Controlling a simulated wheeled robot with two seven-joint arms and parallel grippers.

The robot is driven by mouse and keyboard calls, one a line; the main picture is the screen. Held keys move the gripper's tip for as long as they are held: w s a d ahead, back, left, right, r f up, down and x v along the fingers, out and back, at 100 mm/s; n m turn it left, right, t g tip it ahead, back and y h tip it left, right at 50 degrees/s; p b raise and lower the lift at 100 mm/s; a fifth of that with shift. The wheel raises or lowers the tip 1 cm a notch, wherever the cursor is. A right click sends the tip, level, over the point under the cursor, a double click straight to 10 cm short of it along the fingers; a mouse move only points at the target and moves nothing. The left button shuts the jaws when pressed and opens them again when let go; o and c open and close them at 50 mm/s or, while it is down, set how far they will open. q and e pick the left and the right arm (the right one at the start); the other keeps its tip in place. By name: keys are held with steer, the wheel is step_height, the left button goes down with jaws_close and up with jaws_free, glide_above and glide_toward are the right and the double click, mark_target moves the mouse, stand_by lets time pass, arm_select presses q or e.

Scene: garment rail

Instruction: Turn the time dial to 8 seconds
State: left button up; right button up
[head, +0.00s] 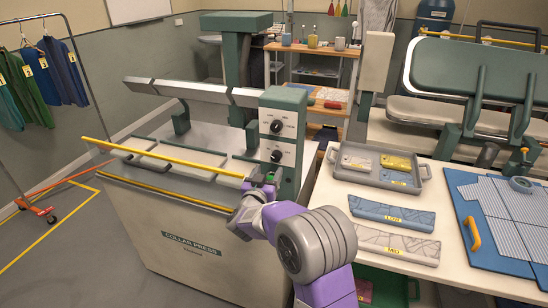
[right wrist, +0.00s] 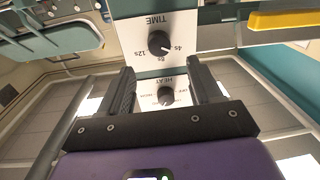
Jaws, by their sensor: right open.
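The collar press (head: 190,240) has a white control panel with two dark dials on its right end. The lower one is the TIME dial (head: 277,156). In the right wrist view, upside down, the TIME dial (right wrist: 156,43) has marks for 4s, 8s and 12s. Its pointer seems turned toward the 4s side, though it is small. The HEAT dial (right wrist: 165,95) shows between the fingers in that view; it is the upper dial (head: 277,126) in the head view. My right gripper (head: 262,182) is open and empty, just below the panel, apart from the dials. My left gripper is out of view.
A yellow bar (head: 165,157) runs along the press front, close to my right gripper. A side table to the right holds a grey tray (head: 370,182), a blue collar form (head: 392,213) and a blue board (head: 465,190). A garment rail (head: 75,80) stands left.

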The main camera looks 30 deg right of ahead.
mark_target(275, 158)
steer(key=x, duration=0.7)
steer(key=shift+w+d, duration=0.15)
steer(key=shift+d, duration=0.05)
steer(key=c, duration=1)
steer(key=shift+c, duration=0.2)
